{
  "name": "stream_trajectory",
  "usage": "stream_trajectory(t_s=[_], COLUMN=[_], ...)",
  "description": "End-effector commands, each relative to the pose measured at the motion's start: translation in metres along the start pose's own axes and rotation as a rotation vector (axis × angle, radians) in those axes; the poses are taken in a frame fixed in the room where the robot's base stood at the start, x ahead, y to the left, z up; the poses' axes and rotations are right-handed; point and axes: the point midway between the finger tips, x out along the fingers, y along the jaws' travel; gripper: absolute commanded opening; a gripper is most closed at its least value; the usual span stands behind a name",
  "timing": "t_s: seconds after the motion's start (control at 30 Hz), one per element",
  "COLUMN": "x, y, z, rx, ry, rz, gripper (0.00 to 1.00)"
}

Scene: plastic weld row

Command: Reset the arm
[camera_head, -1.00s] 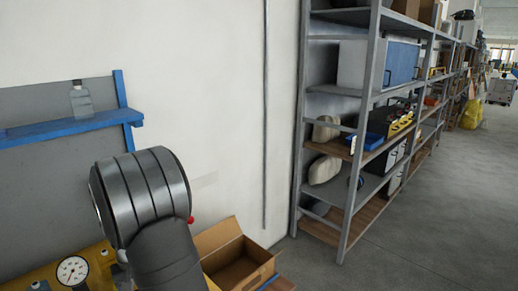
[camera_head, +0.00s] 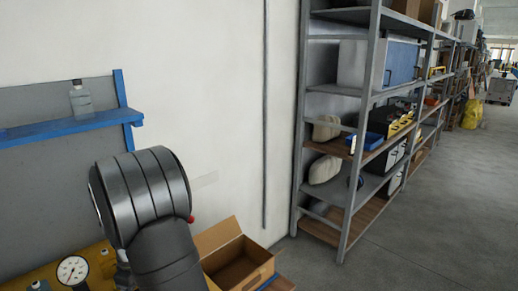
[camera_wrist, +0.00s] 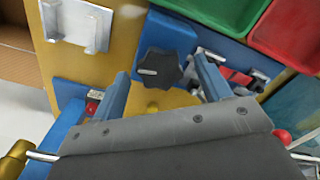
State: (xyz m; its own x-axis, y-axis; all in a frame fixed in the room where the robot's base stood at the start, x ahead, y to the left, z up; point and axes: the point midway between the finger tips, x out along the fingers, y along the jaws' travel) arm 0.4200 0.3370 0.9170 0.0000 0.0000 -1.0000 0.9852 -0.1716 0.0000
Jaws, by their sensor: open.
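My gripper (camera_wrist: 162,82) shows in the wrist view with its two blue-grey fingers spread apart and nothing held between them. A black knob (camera_wrist: 158,68) appears between the fingers, beyond the tips; whether it touches them I cannot tell. In the head view my dark, banded arm rises at the lower left, in front of the wall. My gripper itself is hidden in that view.
An open cardboard box (camera_head: 236,262) stands right of my arm. A pressure gauge (camera_head: 72,270) sits at lower left, below a blue shelf (camera_head: 70,131) holding a bottle (camera_head: 81,100). Red (camera_wrist: 290,35) and green (camera_wrist: 225,12) bins lie upper right in the wrist view.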

Motion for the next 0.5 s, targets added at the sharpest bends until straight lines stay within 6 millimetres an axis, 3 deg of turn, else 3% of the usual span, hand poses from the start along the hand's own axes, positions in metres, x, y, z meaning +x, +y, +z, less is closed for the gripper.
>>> stream_trajectory(t_s=[0.5], x=[-0.0002], y=[-0.0002], z=[-0.0002], rx=[-0.149], ry=[0.001], rz=[-0.001], gripper=[0.70])
